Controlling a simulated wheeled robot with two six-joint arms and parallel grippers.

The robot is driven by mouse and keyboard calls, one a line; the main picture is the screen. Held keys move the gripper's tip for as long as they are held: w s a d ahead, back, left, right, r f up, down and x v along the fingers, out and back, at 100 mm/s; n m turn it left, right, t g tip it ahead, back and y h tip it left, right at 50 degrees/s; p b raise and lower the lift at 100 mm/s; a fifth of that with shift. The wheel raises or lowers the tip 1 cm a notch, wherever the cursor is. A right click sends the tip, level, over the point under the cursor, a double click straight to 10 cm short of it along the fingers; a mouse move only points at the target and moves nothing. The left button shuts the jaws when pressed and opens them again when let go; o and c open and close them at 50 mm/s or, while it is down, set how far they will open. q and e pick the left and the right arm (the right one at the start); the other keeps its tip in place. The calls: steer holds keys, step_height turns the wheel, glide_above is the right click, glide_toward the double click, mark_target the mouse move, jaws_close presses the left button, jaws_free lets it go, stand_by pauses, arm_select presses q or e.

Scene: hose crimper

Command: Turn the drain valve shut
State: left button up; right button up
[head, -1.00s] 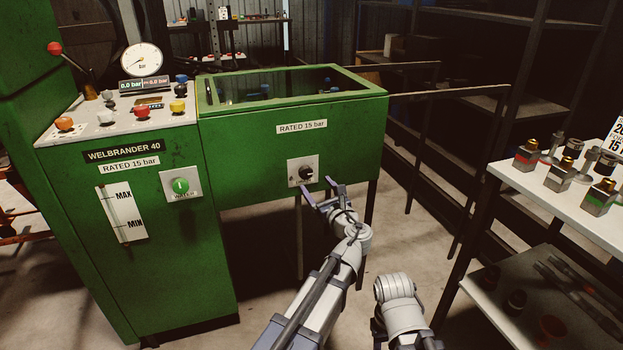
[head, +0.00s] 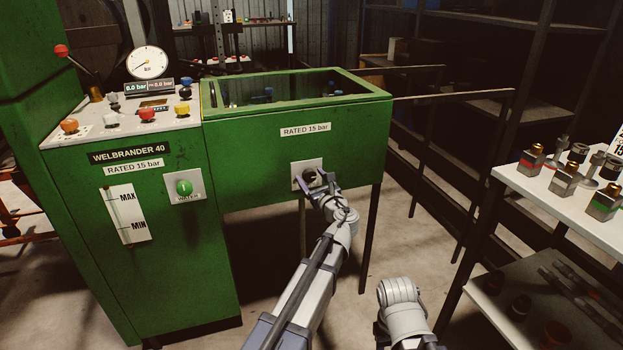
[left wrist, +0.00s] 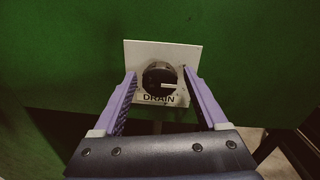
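The drain valve is a dark round knob (left wrist: 160,77) with a white mark pointing right, on a light plate labelled DRAIN (left wrist: 190,52) in the left wrist view. In the head view the plate (head: 298,166) sits on the front of the green tank, with its knob partly hidden by my gripper. My left gripper (head: 316,184) is right in front of the plate. In the left wrist view its two purple fingers (left wrist: 160,73) are open, one on each side of the knob, with a gap on both sides. My right arm shows at the bottom; its gripper is out of the picture.
A white shelf (head: 540,195) with fittings stands at the right. The floor below the tank is open between its legs.

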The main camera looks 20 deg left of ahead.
arm_select(q)
jaws_close()
stand_by(0.4)
steer(key=shift+n, duration=0.3)
steer(key=n, duration=0.3)
steer(key=shift+n, duration=0.4)
steer(key=n, duration=0.4)
steer(key=shift+s+a+n+p, duration=0.1)
steer(key=shift+n+p, duration=0.2)
steer(key=shift+p, duration=0.1)
steer(key=n, duration=0.4)
steer(key=shift+h, duration=0.4)
steer(key=shift+f+n, duration=0.15)
steer(key=shift+n, duration=2.05)
